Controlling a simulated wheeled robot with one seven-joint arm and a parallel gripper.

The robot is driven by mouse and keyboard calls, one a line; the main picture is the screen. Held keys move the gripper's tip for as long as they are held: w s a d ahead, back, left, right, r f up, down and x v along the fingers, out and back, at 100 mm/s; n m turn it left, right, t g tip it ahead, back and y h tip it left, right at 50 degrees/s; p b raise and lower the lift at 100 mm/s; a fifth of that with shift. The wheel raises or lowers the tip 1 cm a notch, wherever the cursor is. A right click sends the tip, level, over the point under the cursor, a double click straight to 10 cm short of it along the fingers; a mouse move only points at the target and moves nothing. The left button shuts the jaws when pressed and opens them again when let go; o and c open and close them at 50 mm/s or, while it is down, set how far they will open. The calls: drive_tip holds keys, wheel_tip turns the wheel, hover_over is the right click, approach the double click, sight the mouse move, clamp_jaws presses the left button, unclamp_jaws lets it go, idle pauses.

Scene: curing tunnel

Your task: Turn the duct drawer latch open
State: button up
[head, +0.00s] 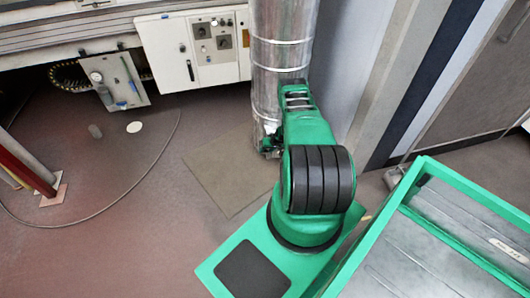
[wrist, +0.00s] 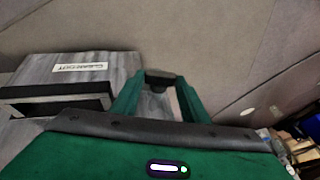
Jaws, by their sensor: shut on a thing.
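In the wrist view, a grey metal duct drawer (wrist: 35,73) carries a white label reading "CLEAN OUT" (wrist: 80,67) and a black frame-shaped handle (wrist: 60,91). My gripper (wrist: 160,78) is to the right of the label, its two green fingers converging at the drawer's right side. It is shut on a small dark piece that looks like the latch; the fingers cover most of it, so its turn angle cannot be told. In the head view, the silver duct (head: 283,40) stands upright, and my gripper (head: 268,146) is at its lower end, partly hidden by my arm.
A white cabinet (head: 165,55) with knobs stands behind left of the duct. A hanging panel (head: 118,80) is at the far left. A green-framed cart (head: 395,215) is close on the right. A tan mat (head: 225,175) lies on open floor left of my arm.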

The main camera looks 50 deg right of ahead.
drive_tip(key=shift+s+d+f+m+t+y, duration=0.1)
drive_tip(key=shift+d+m+t+y, duration=0.05)
drive_tip(key=shift+t+y, duration=0.3)
drive_tip(key=shift+d+f+m+t+y, duration=0.15)
drive_tip(key=shift+t+y, duration=0.1)
drive_tip(key=shift+y, duration=0.3)
drive_tip(key=o, duration=1.1)
drive_tip(key=shift+c, duration=0.2)
drive_tip(key=shift+s+d, duration=0.1)
drive_tip(key=shift+s, duration=0.05)
drive_tip(key=shift+d, duration=0.1)
